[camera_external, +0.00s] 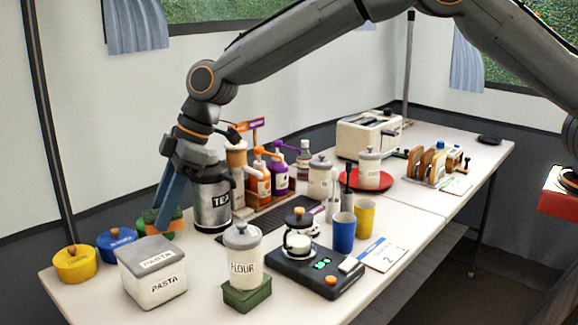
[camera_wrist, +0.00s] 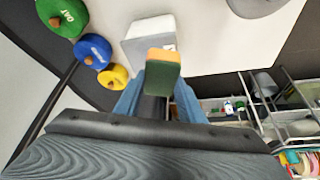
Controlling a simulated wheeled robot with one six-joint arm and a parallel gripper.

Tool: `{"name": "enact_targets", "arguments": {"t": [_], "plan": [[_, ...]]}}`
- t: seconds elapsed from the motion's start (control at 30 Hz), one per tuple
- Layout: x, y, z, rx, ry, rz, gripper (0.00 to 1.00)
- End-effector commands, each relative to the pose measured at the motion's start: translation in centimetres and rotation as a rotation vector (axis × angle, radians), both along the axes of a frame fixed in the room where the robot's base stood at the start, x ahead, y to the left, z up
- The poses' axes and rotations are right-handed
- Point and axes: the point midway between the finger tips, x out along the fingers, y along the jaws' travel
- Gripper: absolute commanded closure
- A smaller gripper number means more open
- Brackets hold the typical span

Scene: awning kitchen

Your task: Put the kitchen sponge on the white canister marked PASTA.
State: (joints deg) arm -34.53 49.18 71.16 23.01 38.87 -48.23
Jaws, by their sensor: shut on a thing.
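The kitchen sponge (camera_wrist: 162,79), green with an orange layer, is held between my blue fingers in the wrist view. My gripper (camera_external: 162,212) is shut on it and points down. It is behind the white canister marked PASTA (camera_external: 154,285), a square box with a grey lid, at the table's near left. The PASTA canister also shows in the wrist view (camera_wrist: 138,47), beyond the sponge and partly covered by it. In the external view green and orange show around my fingertips, but sponge and green lid are hard to tell apart there.
Yellow (camera_external: 75,264) and blue (camera_external: 116,243) round pots stand left of the PASTA canister. A green-lidded pot (camera_wrist: 61,17) shows in the wrist view. The FLOUR canister (camera_external: 243,263) stands on a green block (camera_external: 246,294), near a black scale (camera_external: 312,277).

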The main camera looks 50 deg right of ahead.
Motion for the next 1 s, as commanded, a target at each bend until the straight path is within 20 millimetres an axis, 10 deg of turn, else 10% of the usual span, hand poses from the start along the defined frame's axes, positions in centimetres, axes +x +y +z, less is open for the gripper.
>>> {"name": "enact_targets", "arguments": {"t": [0.87,0.9,1.0], "plan": [[0.1,0.0,-5.6,0.001,-0.001,0.001,0.85],[0.0,0.0,-5.6,0.0,0.0,0.001,0.61],[0.0,0.0,-5.6,0.001,-0.001,0.001,0.46]]}}
